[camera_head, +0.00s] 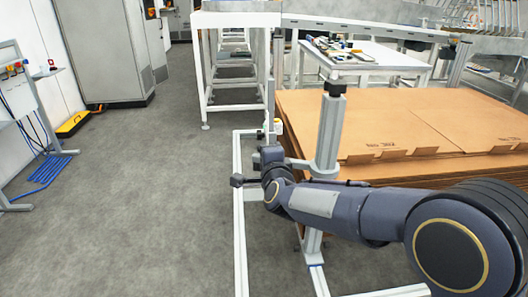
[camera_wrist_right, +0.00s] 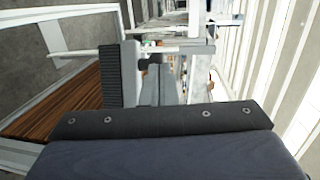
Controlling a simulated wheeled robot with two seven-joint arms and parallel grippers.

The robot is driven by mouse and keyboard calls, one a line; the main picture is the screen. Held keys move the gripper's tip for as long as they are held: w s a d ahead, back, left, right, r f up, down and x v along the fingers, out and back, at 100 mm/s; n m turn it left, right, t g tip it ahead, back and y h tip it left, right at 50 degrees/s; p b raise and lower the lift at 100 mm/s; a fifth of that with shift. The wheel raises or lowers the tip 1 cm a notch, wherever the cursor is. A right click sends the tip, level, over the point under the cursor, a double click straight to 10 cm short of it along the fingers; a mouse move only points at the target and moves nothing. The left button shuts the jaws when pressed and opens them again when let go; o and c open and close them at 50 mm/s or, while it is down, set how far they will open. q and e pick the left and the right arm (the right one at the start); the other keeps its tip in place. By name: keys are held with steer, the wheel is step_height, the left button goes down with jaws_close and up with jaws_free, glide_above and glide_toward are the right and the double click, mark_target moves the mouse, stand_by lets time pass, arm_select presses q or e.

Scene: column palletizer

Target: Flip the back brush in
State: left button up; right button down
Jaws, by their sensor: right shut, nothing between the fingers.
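A light grey post (camera_head: 328,132) stands at the near left corner of the cardboard stack. A thin dark bar (camera_head: 345,183) runs level across it and partly behind my arm. It may be the back brush, but I cannot tell for sure. My right arm reaches in from the right, across the front of the post. My right gripper (camera_head: 270,160) is left of the post, shut and empty. In the right wrist view, a dark ribbed strip on a grey block (camera_wrist_right: 110,76) stands above the hand's housing; I cannot tell what it is. My left gripper is out of view.
A stack of brown cardboard sheets (camera_head: 400,118) fills the right side behind my arm. A white floor frame (camera_head: 239,225) runs left of the post. A white table (camera_head: 372,58) with small parts stands behind. The grey floor at left is open.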

steer(key=w+d+m+g+h+p, duration=0.2)
steer(key=w+d+m+h+p, duration=0.2)
steer(key=w+m+h+p, duration=0.55)
steer(key=w+d+h, duration=0.1)
steer(key=w+d, duration=0.1)
steer(key=d, duration=0.2)
steer(key=w+d+g+h+b, duration=0.1)
steer(key=w+d+h, duration=0.1)
steer(key=d, duration=0.2)
steer(key=w+d+m+h, duration=0.1)
steer(key=w+d, duration=0.1)
steer(key=d, duration=0.2)
steer(key=shift+d+g+h, duration=0.2)
steer(key=shift+g+h, duration=0.15)
steer(key=shift+g, duration=0.05)
steer(key=shift+s+d, duration=0.2)
steer(key=shift+d, duration=0.8)
